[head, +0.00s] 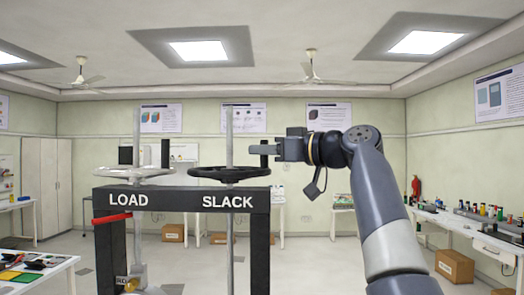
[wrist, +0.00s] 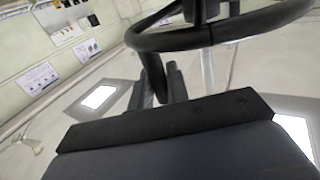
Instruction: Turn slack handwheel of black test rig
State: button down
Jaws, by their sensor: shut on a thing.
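The black test rig (head: 180,197) stands in front of me, with the words LOAD and SLACK in white on its top beam. The slack handwheel (head: 228,173) is black and lies flat above the SLACK label, on a tall grey screw. Its upright black handle (head: 264,155) is on the right side of the rim. My gripper (head: 265,149) reaches in from the right and is shut on this handle. In the wrist view the black wheel rim (wrist: 220,35) crosses the top, and the handle (wrist: 153,75) runs down between my gripper's fingers (wrist: 157,88).
A pale load handwheel (head: 140,173) with its own black handle (head: 165,153) sits to the left on the same beam. A red piece (head: 112,218) is on the rig's left post. Benches line the right wall and left front. Open floor lies behind the rig.

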jog(key=shift+r, duration=0.1)
jog(key=c, duration=1.4)
grip_release()
jog(key=shift+c, duration=0.2)
jog(key=b+v, duration=0.2)
jog(key=v, duration=0.9)
jog(key=shift+c, duration=0.4)
